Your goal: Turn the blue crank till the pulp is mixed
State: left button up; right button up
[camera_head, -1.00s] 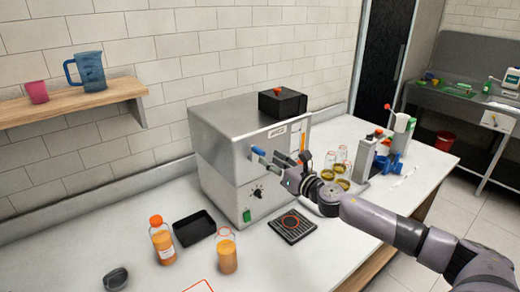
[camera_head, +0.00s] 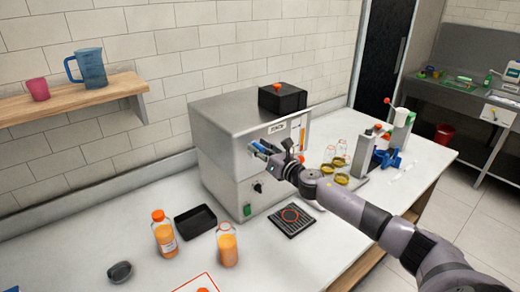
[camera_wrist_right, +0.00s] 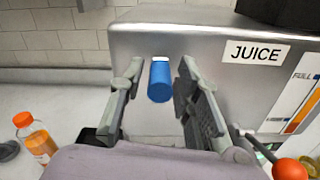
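The blue crank grip (camera_head: 262,147) is on the front of the steel juicer (camera_head: 222,137). In the right wrist view, the grip (camera_wrist_right: 160,82) points toward the camera between my right gripper's fingers (camera_wrist_right: 162,68). The fingers are open, one on each side, with visible gaps to the grip. In the head view, my right gripper (camera_head: 276,153) is at the juicer's front and partly hides the crank. The pulp inside the juicer cannot be seen. My left gripper is not in view.
An orange-ball lever (camera_wrist_right: 290,170) is close to my right gripper. An orange-capped bottle (camera_head: 163,235), a jar of juice (camera_head: 227,245), a black tray (camera_head: 195,222) and a drip grate (camera_head: 291,221) are on the counter. Several glass jars (camera_head: 328,160) stand to the right.

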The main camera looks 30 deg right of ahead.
grip_shut()
jog(key=shift+d, duration=0.1)
dwell(0.3)
